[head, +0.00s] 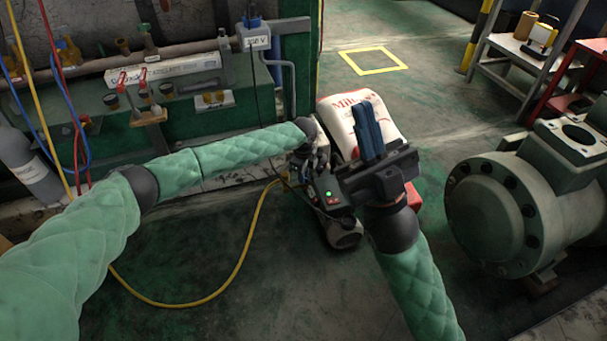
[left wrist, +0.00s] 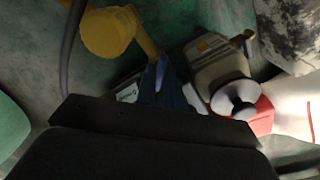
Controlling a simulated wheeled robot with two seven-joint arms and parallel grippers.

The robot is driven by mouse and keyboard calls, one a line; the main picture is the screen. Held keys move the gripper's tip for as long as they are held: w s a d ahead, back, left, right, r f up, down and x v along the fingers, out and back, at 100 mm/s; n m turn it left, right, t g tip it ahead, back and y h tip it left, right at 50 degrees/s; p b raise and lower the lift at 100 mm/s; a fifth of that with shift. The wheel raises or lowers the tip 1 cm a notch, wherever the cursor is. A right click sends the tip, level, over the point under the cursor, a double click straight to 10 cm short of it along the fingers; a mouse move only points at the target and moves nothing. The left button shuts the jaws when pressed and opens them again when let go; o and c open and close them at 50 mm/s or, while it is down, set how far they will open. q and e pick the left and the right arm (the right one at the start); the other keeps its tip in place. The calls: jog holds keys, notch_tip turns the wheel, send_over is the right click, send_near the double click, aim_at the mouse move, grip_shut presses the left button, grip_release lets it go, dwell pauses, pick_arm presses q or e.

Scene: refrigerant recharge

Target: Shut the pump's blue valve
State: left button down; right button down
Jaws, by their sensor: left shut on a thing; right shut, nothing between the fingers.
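The pump (head: 341,230), with a green light and a red switch, stands on the floor in the middle of the head view. Its grey body (left wrist: 214,70) also shows in the left wrist view. My left gripper (left wrist: 160,68) is down at the pump, its dark blue fingers shut with a lighter blue piece between them, apparently the blue valve. The fingers cover most of it, so its angle cannot be read. In the head view the left fingers are hidden. My right gripper (head: 368,132) is above and right of the pump, shut and empty, fingers pointing up.
A white sack (head: 383,108) lies behind my right gripper. A yellow hose (head: 240,262) loops over the floor. A large green flanged machine (head: 490,215) stands at the right. A green bench (head: 195,115) with fittings stands at the left. The floor in front is mostly clear.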

pick_arm(q)
jog(key=shift+r+m+p, duration=0.1)
jog(key=shift+m+p, duration=0.9)
jog(key=shift+m, duration=0.5)
jog(key=shift+s+m+p, duration=0.1)
jog(key=shift+m+p, duration=0.35)
jog(key=shift+m, duration=1.05)
